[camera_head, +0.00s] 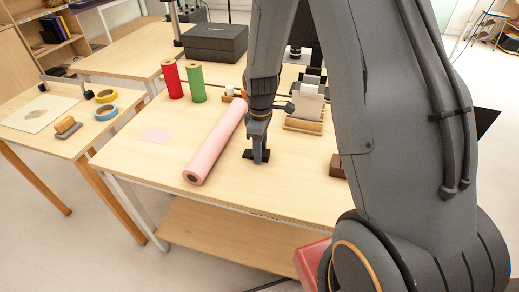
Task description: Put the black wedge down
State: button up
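The black wedge (248,155) is a small dark piece at the tips of my gripper (259,155), at or just above the light wooden tabletop (225,180). Its dark ends show on both sides of the grey fingers, which hide its middle. The fingers look closed around it. I cannot tell for sure whether its underside touches the table. It is just right of a long pink roll (216,142).
Red (172,79) and green (196,82) rolls stand at the back left. A wooden holder (305,122) and a brown block (337,166) are to the right. A pink sheet (157,135) lies left. The table front is clear.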

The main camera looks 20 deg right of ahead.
jog(key=shift+o, duration=0.9)
notch_tip(320, 180, up, 11)
jog(key=b, duration=0.2)
jog(key=s+r+m+t, duration=0.1)
jog(key=s+m, duration=1)
jog(key=s, duration=0.5)
jog(key=shift+a+b, duration=0.15)
jog(key=shift+b, duration=0.15)
jog(key=shift+r, duration=0.1)
